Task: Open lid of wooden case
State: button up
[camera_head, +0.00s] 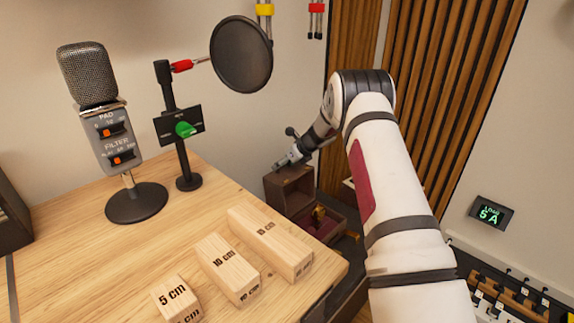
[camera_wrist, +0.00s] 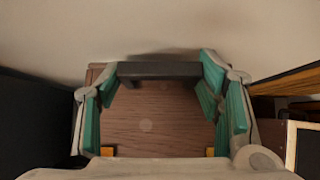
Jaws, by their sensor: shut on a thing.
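The wooden case (camera_head: 330,228) is dark brown with a reddish interior. It sits beyond the right end of the wooden desk, and a small brass-coloured piece shows inside it. Its lid (camera_head: 290,190) stands raised, roughly upright, at the back left of the case. My gripper (camera_head: 292,157) is at the top edge of the lid. In the wrist view its teal-padded fingers (camera_wrist: 160,85) stand on either side of a dark bar-shaped handle (camera_wrist: 158,70) on the brown lid (camera_wrist: 158,115) and are shut on it. The handle is hidden in the head view.
Wooden blocks marked in cm (camera_head: 228,268) lie on the desk (camera_head: 75,245). A microphone (camera_head: 95,90) and a pop filter (camera_head: 241,54) on a stand are on the left. A wall is close behind the lid. A slatted panel (camera_head: 440,80) and a load display (camera_head: 491,212) are to the right.

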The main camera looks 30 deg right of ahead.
jog(key=shift+w+a+r, duration=0.2)
jog(key=shift+w+r, duration=0.15)
jog(key=shift+r, duration=0.2)
jog(key=o, duration=1.7)
jog(key=shift+s+d+f, duration=0.1)
jog(key=shift+s+f, duration=0.05)
jog(key=shift+f, duration=0.1)
jog(key=shift+s, duration=0.1)
jog(key=v, duration=1.2)
jog(key=shift+f, duration=0.1)
